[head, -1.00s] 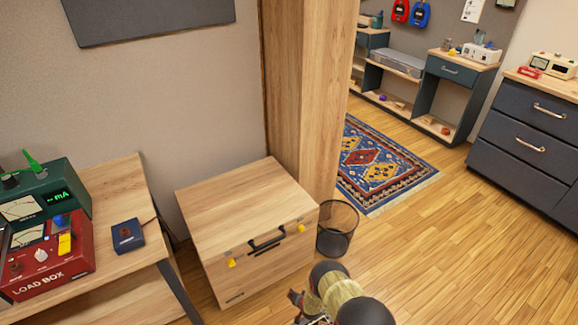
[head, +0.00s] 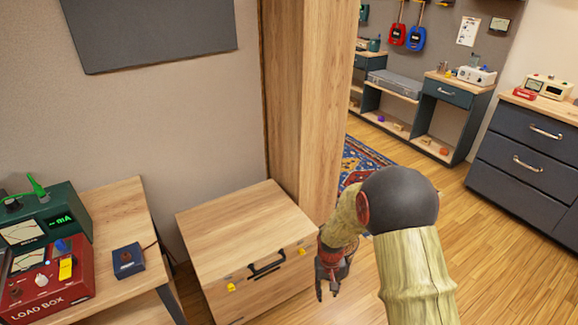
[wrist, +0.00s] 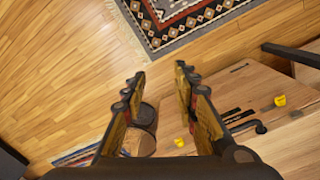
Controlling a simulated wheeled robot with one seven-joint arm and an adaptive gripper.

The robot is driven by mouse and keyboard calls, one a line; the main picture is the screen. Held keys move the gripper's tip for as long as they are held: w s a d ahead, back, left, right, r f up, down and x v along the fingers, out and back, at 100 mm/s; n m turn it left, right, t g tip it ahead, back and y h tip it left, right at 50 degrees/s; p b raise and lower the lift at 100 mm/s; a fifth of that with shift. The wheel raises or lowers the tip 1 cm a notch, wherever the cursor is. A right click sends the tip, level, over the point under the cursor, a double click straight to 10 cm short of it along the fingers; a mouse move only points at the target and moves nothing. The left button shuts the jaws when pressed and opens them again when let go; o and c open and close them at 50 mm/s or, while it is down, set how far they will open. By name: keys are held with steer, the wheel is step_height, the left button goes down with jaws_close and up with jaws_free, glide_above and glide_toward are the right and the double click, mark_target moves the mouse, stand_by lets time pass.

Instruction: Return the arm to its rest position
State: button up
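My gripper (head: 328,285) hangs at the end of my raised, bent arm in the head view, in front of the right side of the wooden chest. In the wrist view my gripper (wrist: 160,85) shows its two fingers apart with nothing between them. It is open and empty. The wooden chest (head: 235,225) has a black handle and yellow latches and stands closed against the wall. In the head view my arm hides most of the wastebasket, which shows in the wrist view (wrist: 146,116) beside the left finger.
A bench (head: 120,205) with a red load box (head: 50,280), a green meter (head: 60,215) and a small blue box (head: 128,260) is at left. A wooden post (head: 305,110) stands behind the chest. A patterned rug (head: 360,160) and dark drawers (head: 535,145) lie beyond. Floor at right is clear.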

steer(key=s+d+r+t+p, duration=0.1)
steer(key=s+d+r+t, duration=0.1)
steer(key=s+r, duration=0.6)
steer(key=s+d+r+t+p, duration=0.1)
steer(key=s+r, duration=0.8)
steer(key=r, duration=1.1)
steer(key=s+d+r+t+p, duration=0.2)
steer(key=s+r, duration=0.6)
steer(key=r, duration=0.7)
steer(key=shift+s+d+m+t, duration=0.3)
steer(key=shift+d+m+t, duration=0.1)
steer(key=shift+d+t, duration=0.1)
steer(key=shift+o, duration=0.2)
